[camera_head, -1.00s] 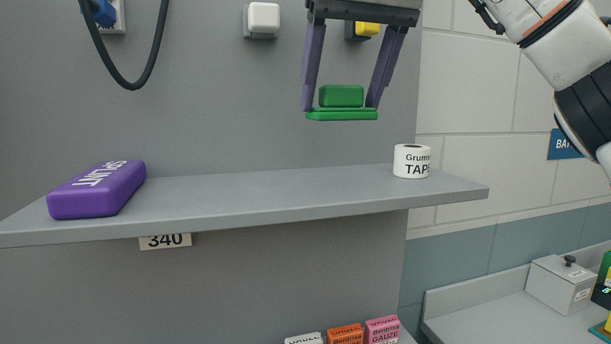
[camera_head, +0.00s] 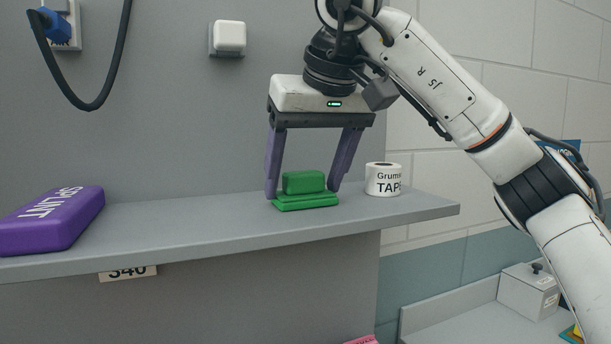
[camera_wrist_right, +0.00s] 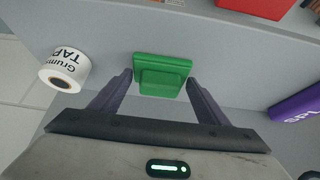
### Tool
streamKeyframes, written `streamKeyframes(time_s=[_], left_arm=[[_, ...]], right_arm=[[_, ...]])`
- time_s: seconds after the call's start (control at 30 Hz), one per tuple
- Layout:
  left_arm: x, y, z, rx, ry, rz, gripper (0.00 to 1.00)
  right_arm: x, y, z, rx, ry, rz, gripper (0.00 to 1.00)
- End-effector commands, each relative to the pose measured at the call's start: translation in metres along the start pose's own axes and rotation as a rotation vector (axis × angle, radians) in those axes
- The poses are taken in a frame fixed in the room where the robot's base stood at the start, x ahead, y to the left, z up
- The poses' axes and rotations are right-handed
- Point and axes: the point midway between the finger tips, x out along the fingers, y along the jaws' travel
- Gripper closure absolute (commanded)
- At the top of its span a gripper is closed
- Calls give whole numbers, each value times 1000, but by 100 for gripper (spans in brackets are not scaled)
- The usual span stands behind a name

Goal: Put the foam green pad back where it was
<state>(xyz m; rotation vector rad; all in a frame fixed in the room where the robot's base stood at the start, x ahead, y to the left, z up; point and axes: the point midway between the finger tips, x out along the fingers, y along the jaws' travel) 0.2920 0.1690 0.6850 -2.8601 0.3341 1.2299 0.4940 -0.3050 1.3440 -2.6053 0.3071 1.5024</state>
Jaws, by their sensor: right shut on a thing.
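The green foam pad (camera_head: 306,202) has a wide flat base with a smaller raised block on top. It is level at the grey shelf's (camera_head: 190,222) surface, left of the tape roll. I cannot tell for sure whether it rests on the shelf or hovers just above it. My right gripper (camera_head: 303,190) points down, its two purple fingers shut on the pad's sides. In the right wrist view the pad (camera_wrist_right: 162,72) sits between the fingertips. My left gripper is not in view.
A white tape roll (camera_head: 383,181) stands close to the right of my right gripper. A purple splint pack (camera_head: 50,225) lies at the shelf's left. The shelf between the pack and the pad is clear. A red object (camera_wrist_right: 255,8) shows at the wrist view's top edge.

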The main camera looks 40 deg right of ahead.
Motion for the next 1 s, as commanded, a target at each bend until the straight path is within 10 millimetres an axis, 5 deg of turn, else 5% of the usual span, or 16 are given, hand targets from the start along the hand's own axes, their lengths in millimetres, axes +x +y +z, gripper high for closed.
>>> streamKeyframes(time_s=[0.27, 0.3, 0.4, 0.77, 1.0], left_arm=[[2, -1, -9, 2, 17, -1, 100], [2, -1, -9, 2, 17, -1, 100], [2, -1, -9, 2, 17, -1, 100], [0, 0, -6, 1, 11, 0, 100], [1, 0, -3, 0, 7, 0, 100]], right_arm=[[2, 0, 1, 0, 0, 0, 48], [2, 0, 1, 0, 0, 0, 27], [2, 0, 1, 0, 0, 0, 12], [-3, 0, -1, 0, 2, 0, 12], [-33, 0, -1, 0, 7, 1, 12]])
